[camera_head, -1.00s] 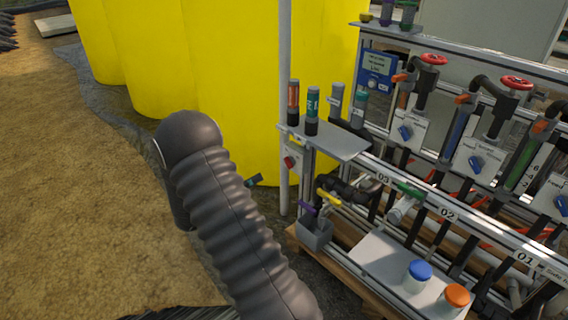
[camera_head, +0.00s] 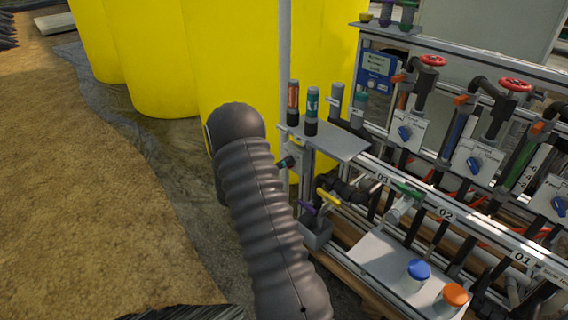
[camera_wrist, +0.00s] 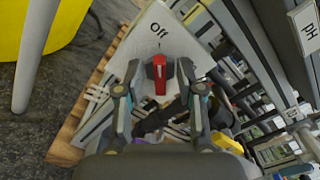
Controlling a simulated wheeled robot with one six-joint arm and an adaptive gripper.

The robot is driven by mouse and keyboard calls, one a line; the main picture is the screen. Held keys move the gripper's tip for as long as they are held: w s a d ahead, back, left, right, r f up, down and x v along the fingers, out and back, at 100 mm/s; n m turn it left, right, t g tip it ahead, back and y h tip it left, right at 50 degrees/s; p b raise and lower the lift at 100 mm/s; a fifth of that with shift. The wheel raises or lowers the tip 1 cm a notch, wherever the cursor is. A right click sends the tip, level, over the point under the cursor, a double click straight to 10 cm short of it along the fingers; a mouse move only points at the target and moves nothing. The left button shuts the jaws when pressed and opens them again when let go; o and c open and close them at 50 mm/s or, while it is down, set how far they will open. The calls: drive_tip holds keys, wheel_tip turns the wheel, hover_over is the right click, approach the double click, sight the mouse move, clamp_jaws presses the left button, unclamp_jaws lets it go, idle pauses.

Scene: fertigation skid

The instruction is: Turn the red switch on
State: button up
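The red switch (camera_wrist: 158,72) sits on a pale plate (camera_wrist: 178,38) marked "Off", in the middle of the wrist view. Its handle lies roughly in line with the picture's vertical. My gripper (camera_wrist: 159,68) is open, with one finger on each side of the red handle and a gap showing on both sides. I cannot tell how deep the fingertips reach around it. In the head view, my gripper (camera_head: 286,163) is mostly hidden behind my arm, with its tip at the grey switch plate (camera_head: 297,158); the red handle is hidden there.
A shelf (camera_head: 335,143) with several bottles stands just above the switch. A pale post (camera_head: 285,70) and yellow tanks (camera_head: 160,60) are behind. Pipes with a yellow-handled valve (camera_head: 328,197) lie to the lower right. Open ground (camera_head: 90,220) is at left.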

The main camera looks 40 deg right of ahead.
clamp_jaws()
drive_tip(key=shift+d, duration=0.1)
drive_tip(key=shift+f+m+b, duration=0.1)
drive_tip(key=shift+m+b, duration=0.3)
drive_tip(key=shift+s+d+r+m+b, duration=0.1)
drive_tip(key=shift+s+m+b, duration=0.05)
drive_tip(key=shift+m+b, duration=2.45)
drive_tip(key=shift+s+r+m+b, duration=0.1)
drive_tip(key=shift+m+b, duration=2.05)
drive_tip(key=shift+m, duration=1)
drive_tip(key=shift+s+d+m+b, duration=0.1)
drive_tip(key=shift+s+m+b, duration=0.05)
drive_tip(key=shift+m+b, duration=2.45)
drive_tip(key=shift+m, duration=0.45)
